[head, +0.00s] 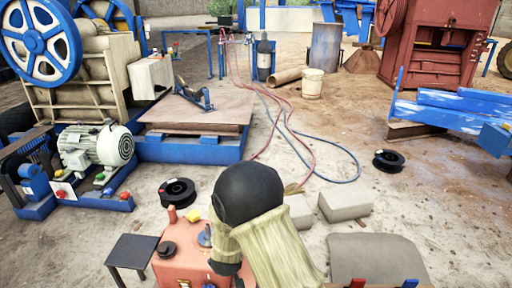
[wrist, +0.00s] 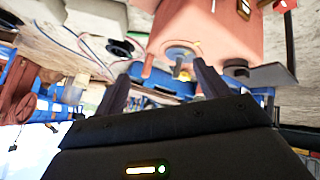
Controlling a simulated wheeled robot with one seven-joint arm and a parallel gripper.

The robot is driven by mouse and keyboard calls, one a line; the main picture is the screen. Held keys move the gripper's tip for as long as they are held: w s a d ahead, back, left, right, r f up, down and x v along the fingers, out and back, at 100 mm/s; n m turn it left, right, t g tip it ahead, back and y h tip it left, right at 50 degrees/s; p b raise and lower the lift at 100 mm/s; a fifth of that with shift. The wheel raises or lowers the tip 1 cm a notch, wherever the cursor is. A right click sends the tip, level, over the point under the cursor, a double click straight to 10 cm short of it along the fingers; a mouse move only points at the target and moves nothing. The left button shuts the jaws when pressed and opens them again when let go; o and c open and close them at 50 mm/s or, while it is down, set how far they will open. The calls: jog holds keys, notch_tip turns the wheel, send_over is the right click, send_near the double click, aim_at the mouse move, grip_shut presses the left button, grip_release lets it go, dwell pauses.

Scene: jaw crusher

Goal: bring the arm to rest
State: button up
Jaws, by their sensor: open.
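My gripper (wrist: 160,75) shows in the wrist view with its two dark fingers spread apart. Nothing is seen held between them. Beyond the fingertips is an orange-red box (wrist: 225,35) with a blue round part, a red peg and a yellow piece; the picture is steeply tilted. In the head view my arm, with a black joint and beige sleeves, reaches across the bottom centre. It covers part of the same orange-red box (head: 180,270). My fingers cannot be made out in the head view.
A dark stool (head: 132,252) stands left of the box. Black reels (head: 178,192) and (head: 388,160) and pale blocks (head: 345,203) lie on the ground. A motor (head: 95,147) and blue-framed machine (head: 190,148) stand left. Hoses (head: 325,145) cross the ground. A grey surface (head: 380,258) is bottom right.

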jog(key=s+d+r+m+g+h+p, duration=0.1)
jog(key=s+d+r+m+g+p, duration=0.25)
jog(key=s+d+r, duration=0.75)
jog(key=s+d+r+m+g+p, duration=0.2)
jog(key=s+d+r+m, duration=0.3)
jog(key=s+d+r, duration=0.6)
notch_tip(320, 180, up, 35)
jog(key=w+d+p, duration=0.2)
jog(key=w+p, duration=0.1)
jog(key=p, duration=3.4)
jog(key=shift+f, duration=0.2)
jog(key=shift+n, duration=0.25)
